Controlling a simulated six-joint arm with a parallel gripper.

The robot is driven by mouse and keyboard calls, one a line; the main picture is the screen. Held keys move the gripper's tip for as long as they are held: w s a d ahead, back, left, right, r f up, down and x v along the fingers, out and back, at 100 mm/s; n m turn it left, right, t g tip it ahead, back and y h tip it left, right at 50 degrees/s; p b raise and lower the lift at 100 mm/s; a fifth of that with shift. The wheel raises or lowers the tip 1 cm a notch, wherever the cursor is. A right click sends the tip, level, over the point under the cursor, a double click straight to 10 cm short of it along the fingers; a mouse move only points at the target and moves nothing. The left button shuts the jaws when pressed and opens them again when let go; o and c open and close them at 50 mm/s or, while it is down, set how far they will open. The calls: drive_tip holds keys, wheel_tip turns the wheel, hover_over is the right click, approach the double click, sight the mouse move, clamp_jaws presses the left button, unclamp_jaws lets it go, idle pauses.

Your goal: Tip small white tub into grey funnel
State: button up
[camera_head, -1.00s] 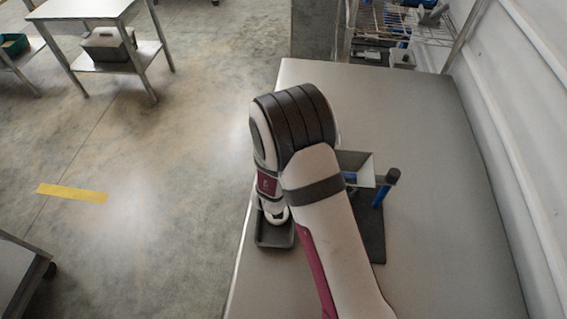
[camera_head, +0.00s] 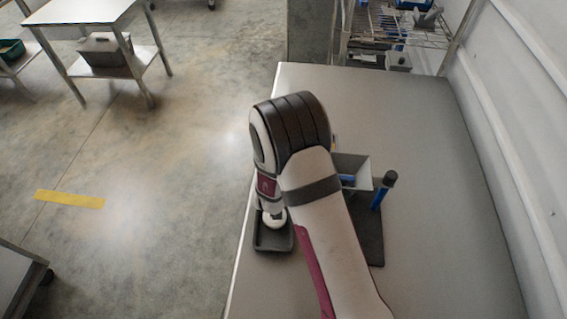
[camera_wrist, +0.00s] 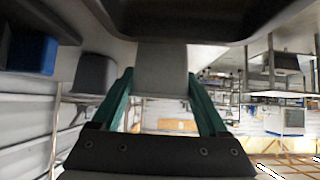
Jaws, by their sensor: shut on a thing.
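My gripper (camera_wrist: 160,80) shows in the wrist view with two teal fingers. It is shut on a pale block-like thing, which looks like the small white tub (camera_wrist: 162,68). The tub's mouth and contents cannot be made out. In the head view my arm comes down over a dark tray, and my fingers cannot be made out there. The grey funnel (camera_head: 356,170) is a box-shaped hopper on the table, right of my forearm and partly hidden by it. The gripper is apart from it, to its lower left.
The dark tray (camera_head: 273,246) lies by the table's left edge. A blue post (camera_head: 380,195) with a black top stands beside the funnel on a dark base plate (camera_head: 371,243). The table's right side is clear. A wire rack (camera_head: 390,45) stands behind the table.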

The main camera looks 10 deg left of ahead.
drive_tip(key=shift+r, duration=0.15)
drive_tip(key=shift+r, duration=2.85)
